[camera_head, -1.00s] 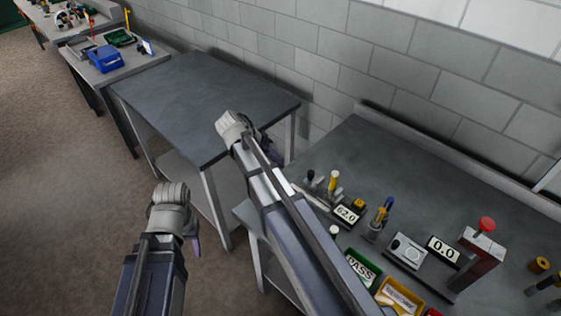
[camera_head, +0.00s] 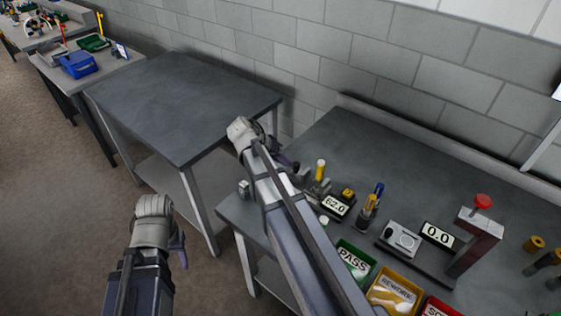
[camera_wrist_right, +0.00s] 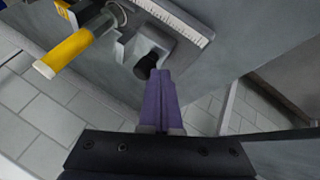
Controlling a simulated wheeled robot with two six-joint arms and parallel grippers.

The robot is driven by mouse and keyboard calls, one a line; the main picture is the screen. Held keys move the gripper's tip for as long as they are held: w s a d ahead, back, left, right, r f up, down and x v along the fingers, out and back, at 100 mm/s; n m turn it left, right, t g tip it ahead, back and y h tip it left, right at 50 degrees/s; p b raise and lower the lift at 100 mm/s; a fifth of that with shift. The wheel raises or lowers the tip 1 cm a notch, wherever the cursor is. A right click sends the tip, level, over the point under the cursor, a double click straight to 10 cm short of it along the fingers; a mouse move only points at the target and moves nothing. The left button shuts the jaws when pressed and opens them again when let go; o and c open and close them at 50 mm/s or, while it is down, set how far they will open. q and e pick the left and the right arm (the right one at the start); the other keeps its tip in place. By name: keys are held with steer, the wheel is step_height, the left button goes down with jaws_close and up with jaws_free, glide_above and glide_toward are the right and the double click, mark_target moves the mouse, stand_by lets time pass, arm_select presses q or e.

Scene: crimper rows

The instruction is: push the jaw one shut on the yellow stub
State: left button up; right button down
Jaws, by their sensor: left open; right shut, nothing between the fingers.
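The yellow stub (camera_head: 320,171) stands up from a grey fixture on the right-hand bench. It also shows at the upper left of the right wrist view (camera_wrist_right: 62,54). Beside it is a grey jaw block with a black knob (camera_wrist_right: 150,63), which I take to be jaw one; in the head view my right arm hides much of it. My right gripper (camera_wrist_right: 158,76) is shut and empty, its purple fingertips just at the black knob; I cannot tell whether they touch. My left gripper (camera_head: 180,248) is open and empty, low over the floor, away from the bench.
A white scale (camera_wrist_right: 175,18) runs along the fixture. A 62.0 readout (camera_head: 335,205), tool holder (camera_head: 368,210), PASS bin (camera_head: 352,260), REWORK bin (camera_head: 395,290) and red-topped press (camera_head: 480,225) share the bench. The left table (camera_head: 180,105) is bare. A block wall stands behind.

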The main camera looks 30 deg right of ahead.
mark_target(294, 167)
steer(key=shift+s, duration=0.1)
steer(key=s, duration=0.1)
steer(key=s+d, duration=0.1)
steer(key=s, duration=0.1)
steer(key=shift+s+d, duration=0.2)
steer(key=shift+s, duration=0.1)
steer(key=shift+w, duration=0.15)
